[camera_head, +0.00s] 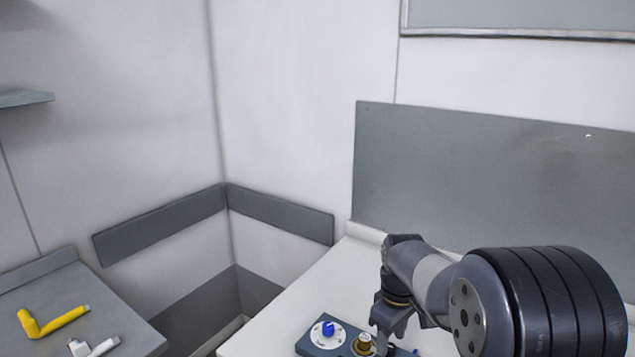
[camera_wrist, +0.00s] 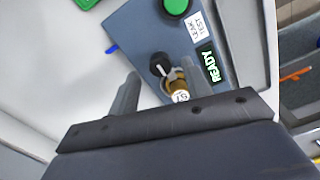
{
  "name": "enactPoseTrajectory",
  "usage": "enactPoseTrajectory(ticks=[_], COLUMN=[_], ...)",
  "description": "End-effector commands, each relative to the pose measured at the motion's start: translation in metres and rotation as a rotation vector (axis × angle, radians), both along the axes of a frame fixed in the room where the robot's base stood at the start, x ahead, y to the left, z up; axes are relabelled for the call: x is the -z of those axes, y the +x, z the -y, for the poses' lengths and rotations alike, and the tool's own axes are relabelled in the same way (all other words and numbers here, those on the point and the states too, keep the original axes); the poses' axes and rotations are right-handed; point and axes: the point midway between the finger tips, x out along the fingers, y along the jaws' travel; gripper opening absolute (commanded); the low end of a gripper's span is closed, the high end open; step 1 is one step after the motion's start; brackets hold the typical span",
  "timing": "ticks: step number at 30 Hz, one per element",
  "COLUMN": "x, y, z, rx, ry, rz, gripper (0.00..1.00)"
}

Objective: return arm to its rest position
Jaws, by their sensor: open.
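My gripper (camera_head: 385,322) points down over the blue-grey control panel (camera_head: 322,346) at the bottom of the head view. In the wrist view my gripper (camera_wrist: 160,70) has its two fingers apart. A black knob (camera_wrist: 158,63) and a brass-coloured cap (camera_wrist: 180,94) with a label show between or just beyond the fingers; nothing is clearly held. In the head view the brass cap (camera_head: 363,343) is just left of the fingers, and a blue knob (camera_head: 328,328) sits on a white dial. The arm hides part of the panel.
The wrist view shows a green button (camera_wrist: 177,6), a "LEAK TEST" label and a "READY" display (camera_wrist: 208,66). The panel is on a white bench (camera_head: 290,306) with a grey backboard (camera_head: 460,170). A left bench (camera_head: 120,318) holds yellow (camera_head: 55,320) and white pieces. A gap separates the benches.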

Motion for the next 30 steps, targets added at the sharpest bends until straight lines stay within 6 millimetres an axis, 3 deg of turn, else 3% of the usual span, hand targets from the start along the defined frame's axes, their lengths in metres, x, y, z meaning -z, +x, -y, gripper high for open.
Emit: enactPoseTrajectory(ticks=[13, 15, 28, 30], x=[-0.092, -0.068, 0.018, 0.023], y=[0.000, -0.001, -0.001, -0.001], z=[0.000, 0.000, 0.000, 0.000], rx=[0.000, 0.000, 0.001, 0.033], ry=[0.000, 0.000, 0.000, 0.001], rz=[0.004, -0.007, -0.006, 0.001], gripper=[0.46, 0.46, 0.46, 0.46])
